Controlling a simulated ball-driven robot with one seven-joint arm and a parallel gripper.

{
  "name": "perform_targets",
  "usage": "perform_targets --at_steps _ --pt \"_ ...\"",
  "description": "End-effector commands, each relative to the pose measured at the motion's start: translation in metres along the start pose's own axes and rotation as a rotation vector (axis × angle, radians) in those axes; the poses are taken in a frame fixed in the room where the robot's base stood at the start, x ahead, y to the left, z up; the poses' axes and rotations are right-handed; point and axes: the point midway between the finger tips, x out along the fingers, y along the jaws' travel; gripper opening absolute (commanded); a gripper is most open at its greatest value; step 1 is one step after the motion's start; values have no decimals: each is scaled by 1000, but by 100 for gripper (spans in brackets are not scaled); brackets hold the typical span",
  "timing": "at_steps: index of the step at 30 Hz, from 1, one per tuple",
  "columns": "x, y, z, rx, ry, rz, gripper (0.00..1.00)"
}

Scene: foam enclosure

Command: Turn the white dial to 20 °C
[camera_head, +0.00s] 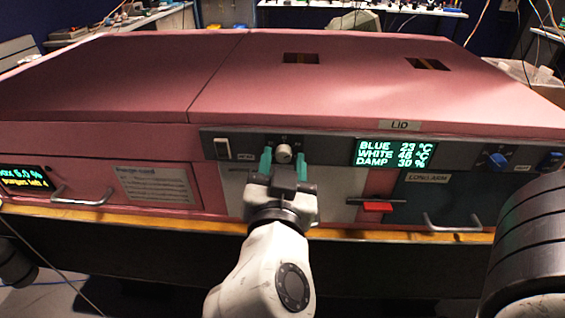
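The white dial (284,151) is on the grey control strip at the front of the pink enclosure. My gripper (284,162) is in front of it, with one teal finger on each side of the dial. The fingers look apart from the dial, with a small gap on both sides. The dial's lower part and its scale are partly hidden by my gripper. The green display (394,153) to the right reads BLUE 23 °C, WHITE about 48 °C (the last digit is blurred) and DAMP 30 %.
A white rocker switch (222,148) is left of the dial. A blue dial (497,160) and a blue switch (549,161) are far right. A red handle (377,207) juts out below the display. Metal handles (453,225) and a wooden edge (140,220) lie lower.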

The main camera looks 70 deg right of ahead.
Motion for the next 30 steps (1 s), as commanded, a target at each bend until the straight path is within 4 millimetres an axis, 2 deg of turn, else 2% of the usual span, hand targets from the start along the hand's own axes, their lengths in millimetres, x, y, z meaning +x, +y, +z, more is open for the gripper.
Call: perform_targets --at_steps 2,14,23,30 --pt "0 0 0 0 0 0 37" --pt "0 0 0 0 0 0 0" --pt "0 0 0 -36 -1 -1 0" --pt "0 -1 -1 -169 -1 -2 0"
